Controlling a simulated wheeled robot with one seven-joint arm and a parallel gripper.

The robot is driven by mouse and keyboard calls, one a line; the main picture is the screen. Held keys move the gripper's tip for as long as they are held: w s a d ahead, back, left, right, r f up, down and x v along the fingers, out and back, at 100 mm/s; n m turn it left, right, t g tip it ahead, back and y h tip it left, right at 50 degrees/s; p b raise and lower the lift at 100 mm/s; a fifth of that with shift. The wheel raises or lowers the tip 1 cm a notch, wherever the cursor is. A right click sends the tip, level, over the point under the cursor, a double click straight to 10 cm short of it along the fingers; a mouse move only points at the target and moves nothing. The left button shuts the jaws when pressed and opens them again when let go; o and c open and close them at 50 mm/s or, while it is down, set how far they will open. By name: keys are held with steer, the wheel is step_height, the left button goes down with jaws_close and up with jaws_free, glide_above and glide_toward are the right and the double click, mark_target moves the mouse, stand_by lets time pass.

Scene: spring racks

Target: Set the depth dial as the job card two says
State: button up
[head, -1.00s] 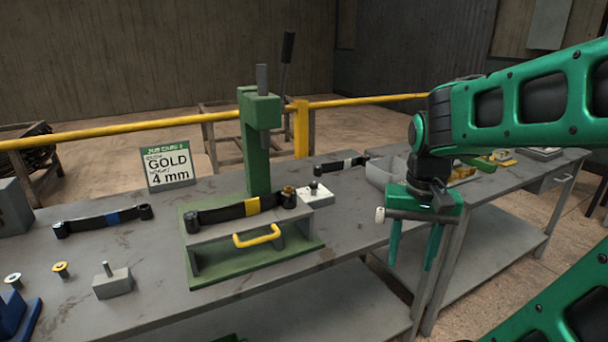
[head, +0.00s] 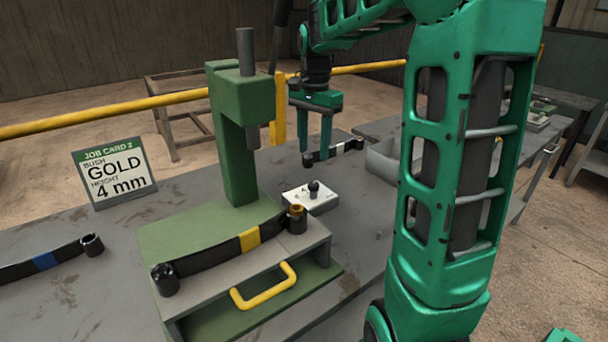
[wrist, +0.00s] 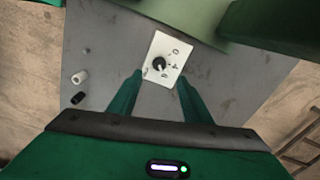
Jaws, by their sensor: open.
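The depth dial is a black knob (head: 314,188) on a white plate (head: 318,203), on the bench to the right of the green press. In the wrist view the white plate (wrist: 174,53) shows dark marks around the black knob (wrist: 159,64); the marks are too small to read surely. Job card 2 (head: 114,172) stands at the left and reads bush GOLD, height 4 mm. My gripper (head: 314,155) is open and empty, pointing down above and a little behind the dial. In the wrist view its fingers (wrist: 160,88) lie apart, just short of the knob.
The green press (head: 235,130) stands left of the dial, with a yellow-banded spring (head: 220,252) on its grey stand. A grey bin (head: 382,163) stands at the right.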

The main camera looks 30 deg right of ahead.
mark_target(312, 184)
step_height(312, 184, down, 11)
steer(key=shift+r, duration=0.2)
stand_by(0.3)
steer(key=c, duration=1.1)
